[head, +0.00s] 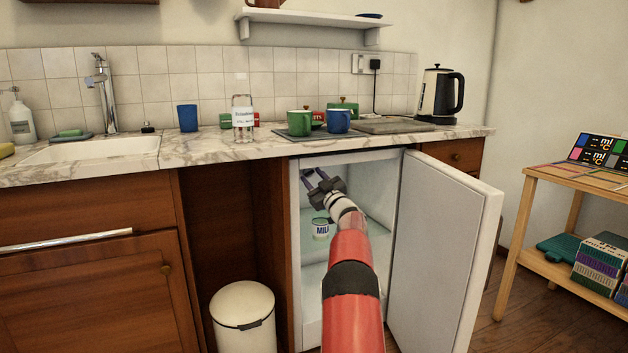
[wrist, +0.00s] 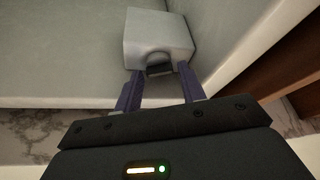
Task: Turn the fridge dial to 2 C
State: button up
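The small fridge (head: 443,250) stands open under the counter, its door swung out to the right. My arm reaches into it, and my gripper (head: 316,174) is high inside, toward the left. In the wrist view a pale box (wrist: 158,28) is fixed to the fridge's inner wall, with a grey rounded dial (wrist: 159,58) on its near face. My gripper (wrist: 160,72) is open, with its two purple fingers apart at either side of the dial. I cannot tell whether they touch it. No marks or pointer on the dial are readable. The dial is not discernible in the head view.
A milk tin (head: 320,228) stands on the fridge shelf below my gripper. The marble counter (head: 225,149) runs above, with mugs, a jar and a kettle (head: 440,95). A white bin (head: 243,318) is at the left and a wooden shelf unit (head: 545,180) at the right.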

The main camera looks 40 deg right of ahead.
jog(key=b+v, duration=0.1)
jog(key=v, duration=0.7)
jog(key=shift+r, duration=0.1)
